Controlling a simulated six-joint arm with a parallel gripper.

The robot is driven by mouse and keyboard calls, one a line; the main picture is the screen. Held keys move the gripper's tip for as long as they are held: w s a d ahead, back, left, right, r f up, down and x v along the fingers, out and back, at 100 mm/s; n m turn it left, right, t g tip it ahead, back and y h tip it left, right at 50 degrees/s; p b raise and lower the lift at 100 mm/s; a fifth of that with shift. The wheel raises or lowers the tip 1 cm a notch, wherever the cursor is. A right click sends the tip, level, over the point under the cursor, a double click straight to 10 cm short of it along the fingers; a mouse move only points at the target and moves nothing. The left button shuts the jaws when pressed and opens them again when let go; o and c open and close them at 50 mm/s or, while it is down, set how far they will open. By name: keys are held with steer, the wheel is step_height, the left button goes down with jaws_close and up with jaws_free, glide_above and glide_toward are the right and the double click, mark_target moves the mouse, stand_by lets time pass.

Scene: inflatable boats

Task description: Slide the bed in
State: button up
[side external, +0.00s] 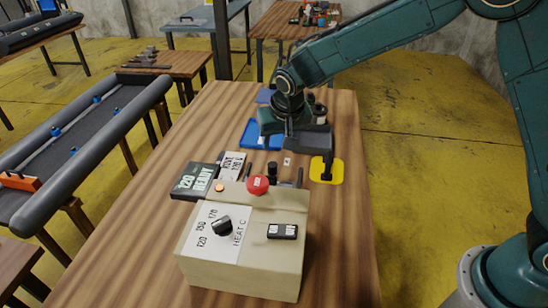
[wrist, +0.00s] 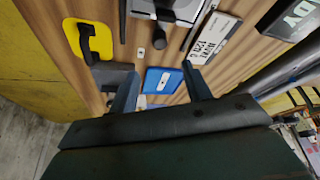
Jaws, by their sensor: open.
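The machine is a beige box (side external: 245,240) with a heat dial, a switch and a red button. Behind it are dark rods and a black knob (side external: 272,170). In the wrist view, a pale grey part (wrist: 180,10) lies between two dark rods at the top edge, with the black knob (wrist: 160,38) at its near end; this looks like the bed, but most of it is cut off. My gripper (wrist: 160,72) is open, its fingers apart over a blue tray (wrist: 165,82). It also shows in the side view (side external: 283,138), beyond the knob and not touching it.
A yellow plate with a black handle (wrist: 85,38) lies beside the rods. A dark grey block (wrist: 112,76) is close by my left-hand finger. A white label plate (wrist: 215,38) and the READY sign (side external: 195,181) lie on the other side. The table's right strip is clear.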

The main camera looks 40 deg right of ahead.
steer(key=shift+w, duration=0.1)
steer(key=g+y, duration=0.1)
steer(key=g, duration=0.3)
glide_above(273, 164)
steer(key=shift+w+r, duration=0.1)
steer(key=shift+r, duration=0.25)
steer(key=shift+f, duration=0.1)
step_height(273, 164, down, 14)
steer(key=shift+r, duration=0.2)
stand_by(0.7)
